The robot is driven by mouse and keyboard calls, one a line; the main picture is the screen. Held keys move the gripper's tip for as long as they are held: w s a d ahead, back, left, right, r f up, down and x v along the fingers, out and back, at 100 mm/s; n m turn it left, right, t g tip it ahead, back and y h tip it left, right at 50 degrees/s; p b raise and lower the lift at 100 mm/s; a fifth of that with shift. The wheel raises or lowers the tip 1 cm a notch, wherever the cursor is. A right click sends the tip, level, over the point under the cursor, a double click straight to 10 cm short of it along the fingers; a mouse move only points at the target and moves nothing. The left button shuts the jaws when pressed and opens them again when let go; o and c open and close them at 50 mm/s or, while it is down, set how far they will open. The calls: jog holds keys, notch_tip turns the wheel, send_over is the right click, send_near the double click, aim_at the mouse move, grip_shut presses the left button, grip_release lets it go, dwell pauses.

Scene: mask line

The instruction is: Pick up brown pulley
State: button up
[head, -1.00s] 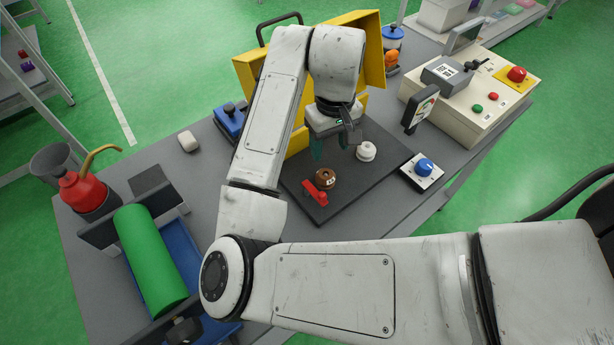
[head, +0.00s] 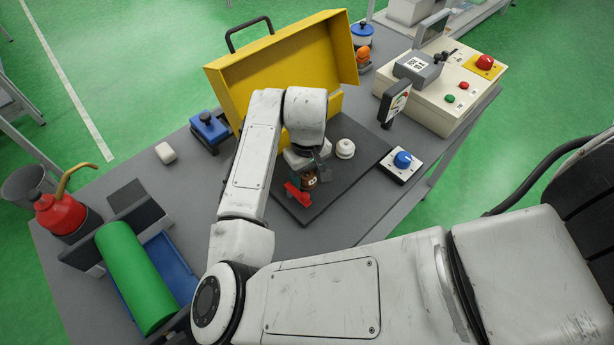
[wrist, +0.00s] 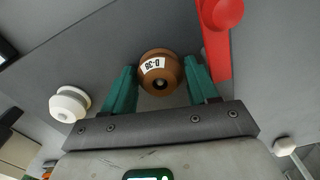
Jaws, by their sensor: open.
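The brown pulley (head: 311,180) sits on the dark mat (head: 352,181) on the table, partly hidden by my gripper in the head view. In the wrist view the brown pulley (wrist: 160,73), with a white label, lies at the tips of my fingers, between them. My gripper (wrist: 163,88) has two green fingers, one on each side of the pulley, and is open. In the head view my gripper (head: 307,176) is low over the mat at the pulley.
A red lever piece (head: 297,194) lies close beside the pulley, near one finger; it also shows in the wrist view (wrist: 216,45). A white pulley (head: 345,148) stands to the right. A yellow case (head: 285,60) stands behind. A blue-knob box (head: 402,162) is farther right.

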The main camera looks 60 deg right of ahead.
jog(key=shift+c, duration=0.2)
jog(key=c, duration=0.7)
jog(key=shift+o, duration=0.2)
